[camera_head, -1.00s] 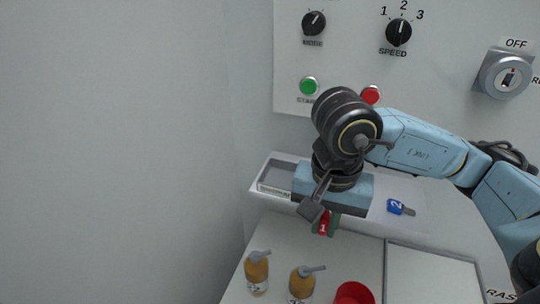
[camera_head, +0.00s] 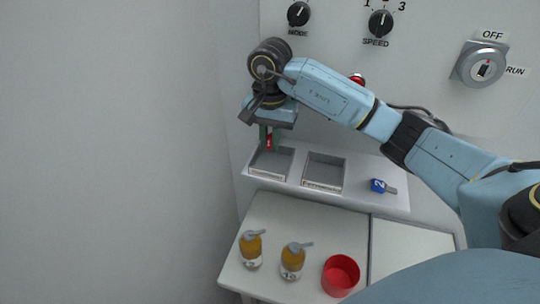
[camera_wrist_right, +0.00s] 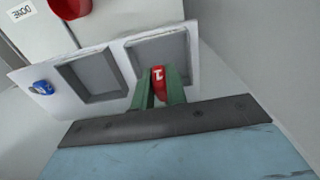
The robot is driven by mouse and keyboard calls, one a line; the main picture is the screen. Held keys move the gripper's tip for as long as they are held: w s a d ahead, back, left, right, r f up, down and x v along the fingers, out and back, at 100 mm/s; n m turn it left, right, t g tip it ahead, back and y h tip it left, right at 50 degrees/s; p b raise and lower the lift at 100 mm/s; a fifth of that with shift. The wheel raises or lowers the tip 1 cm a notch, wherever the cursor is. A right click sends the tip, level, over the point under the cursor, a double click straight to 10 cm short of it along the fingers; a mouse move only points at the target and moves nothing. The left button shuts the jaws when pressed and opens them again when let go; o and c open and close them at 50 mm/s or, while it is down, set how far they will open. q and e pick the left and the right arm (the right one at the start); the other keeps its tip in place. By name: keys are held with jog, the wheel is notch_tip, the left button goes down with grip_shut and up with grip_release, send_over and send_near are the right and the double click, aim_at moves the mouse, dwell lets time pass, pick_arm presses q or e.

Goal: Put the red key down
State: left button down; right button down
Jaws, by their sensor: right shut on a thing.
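The red key (camera_head: 268,142), marked 1, is in my right gripper (camera_head: 269,136), which is shut on it. The gripper holds it at the left end of the grey shelf, over or just behind the left recessed tray (camera_head: 271,162). In the right wrist view the red key (camera_wrist_right: 158,84) sits between the green fingertips (camera_wrist_right: 160,90), in front of that tray (camera_wrist_right: 160,50). I cannot tell whether the key touches anything. My left gripper does not show.
A second tray (camera_head: 323,172) is right of the first. A blue key (camera_head: 382,186) marked 2 lies on the shelf further right. Two amber bottles (camera_head: 251,250) (camera_head: 292,261) and a red cup (camera_head: 340,274) stand on the lower table. A panel with knobs and a key switch (camera_head: 482,65) rises behind.

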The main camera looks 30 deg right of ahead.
jog(key=f, duration=0.3)
jog(key=f+p, duration=0.1)
jog(key=f, duration=0.1)
jog(key=shift+s+f, duration=0.25)
jog(key=shift+f, duration=0.1)
jog(key=shift+w+f+p, duration=0.2)
jog(key=shift+f+p, duration=0.1)
jog(key=shift+f, duration=0.15)
jog(key=shift+f, duration=0.1)
jog(key=shift+f, duration=0.1)
jog(key=c, duration=1.4)
grip_release()
